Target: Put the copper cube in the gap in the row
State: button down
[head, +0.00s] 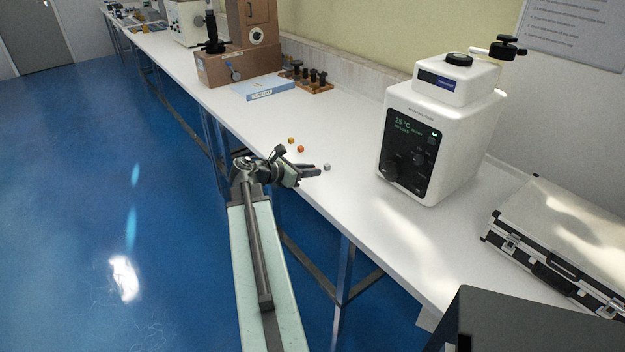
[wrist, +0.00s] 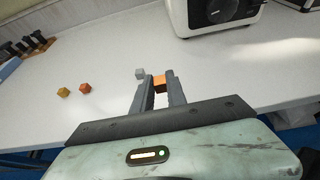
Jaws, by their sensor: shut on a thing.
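A copper-orange cube (wrist: 159,82) sits between the two fingertips of my gripper (wrist: 159,79) in the wrist view, and the fingers are shut on it. In the head view my gripper (head: 314,171) reaches over the white bench, and I cannot make out the held cube there. The row has a yellow-gold cube (head: 291,140), an orange cube (head: 300,149) and a grey cube (head: 327,167). A wider space lies between the orange cube (wrist: 86,88) and the grey cube (wrist: 140,73). The grey cube is just beyond my left fingertip. Whether the held cube touches the bench is unclear.
A white tester (head: 435,135) stands right of the row, with a black-edged case (head: 560,240) further right. A blue box (head: 263,88) and a wooden rack with dark pegs (head: 318,84) stand farther back. The bench (head: 255,125) is clear around the cubes.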

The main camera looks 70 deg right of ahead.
jog(key=shift+w+f, duration=0.1)
jog(key=shift+f, duration=0.15)
jog(key=b, duration=0.1)
send_over(310, 162)
jog(key=shift+w+d+f, duration=0.15)
jog(key=shift+f, duration=0.6)
notch_tip(310, 162, down, 4)
jog(key=b, duration=0.4)
jog(key=shift+r, duration=0.25)
jog(key=shift+f, duration=0.1)
jog(key=c, duration=1.8)
grip_release()
jog(key=shift+f, duration=0.1)
jog(key=o, duration=0.5)
jog(key=shift+c, duration=0.2)
